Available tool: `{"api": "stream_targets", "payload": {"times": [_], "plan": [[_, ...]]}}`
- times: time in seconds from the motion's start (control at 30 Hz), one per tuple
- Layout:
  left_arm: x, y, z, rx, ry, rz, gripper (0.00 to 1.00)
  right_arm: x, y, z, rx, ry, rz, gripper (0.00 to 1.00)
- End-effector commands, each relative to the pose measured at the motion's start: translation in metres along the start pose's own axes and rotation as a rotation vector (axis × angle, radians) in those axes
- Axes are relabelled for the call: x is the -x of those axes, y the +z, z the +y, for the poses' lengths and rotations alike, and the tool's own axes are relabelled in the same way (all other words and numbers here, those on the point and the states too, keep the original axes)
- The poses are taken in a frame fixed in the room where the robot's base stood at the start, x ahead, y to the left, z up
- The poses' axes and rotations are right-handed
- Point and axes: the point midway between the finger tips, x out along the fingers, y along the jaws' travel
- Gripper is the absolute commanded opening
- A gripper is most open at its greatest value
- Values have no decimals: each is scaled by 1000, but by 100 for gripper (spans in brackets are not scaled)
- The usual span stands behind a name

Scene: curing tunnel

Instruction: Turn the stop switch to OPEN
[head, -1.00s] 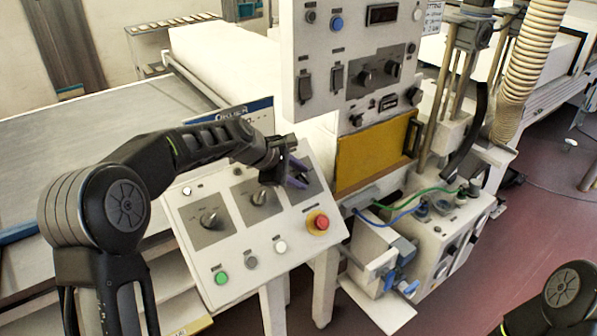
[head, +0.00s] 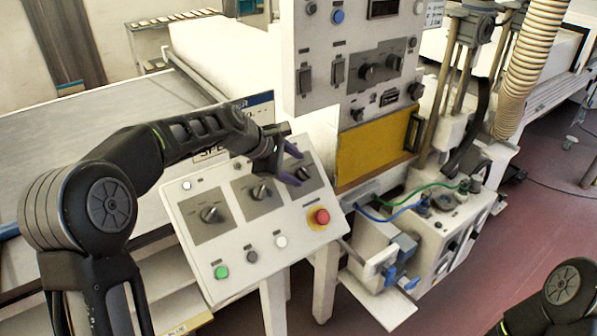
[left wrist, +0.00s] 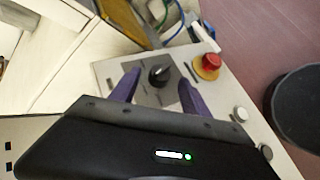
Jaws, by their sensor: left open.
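The sloping white control panel (head: 235,288) carries a row of three black rotary switches on grey plates. The right-hand switch (head: 305,173) is partly hidden by my left gripper (head: 299,169); its lettering is too small to read, so I cannot confirm it is the stop switch. The left wrist view shows this black knob (left wrist: 159,75), with a pale pointer mark, between the spread purple fingers of the left gripper (left wrist: 158,80). The fingers appear apart from the knob. My right gripper is out of view.
A red mushroom button (head: 321,216) on a yellow base sits just below the right-hand switch. The middle switch (head: 261,192) and left switch (head: 210,214) are close by. A green button (head: 221,271) is lower left. An upright panel (head: 350,90) stands behind.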

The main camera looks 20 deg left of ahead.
Motion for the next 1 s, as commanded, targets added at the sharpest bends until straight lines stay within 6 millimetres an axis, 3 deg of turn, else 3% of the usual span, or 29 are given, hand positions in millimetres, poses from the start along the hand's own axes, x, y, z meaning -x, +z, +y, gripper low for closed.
{"api": "stream_targets", "payload": {"times": [0.2, 0.37, 1.0], "plan": [[36, -1, 0, 0, 3, 0, 55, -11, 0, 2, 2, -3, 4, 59], [51, -1, -1, 0, 1, 1, 55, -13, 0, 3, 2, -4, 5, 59], [53, 0, 0, 1, 0, 0, 55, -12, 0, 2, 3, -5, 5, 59]]}}
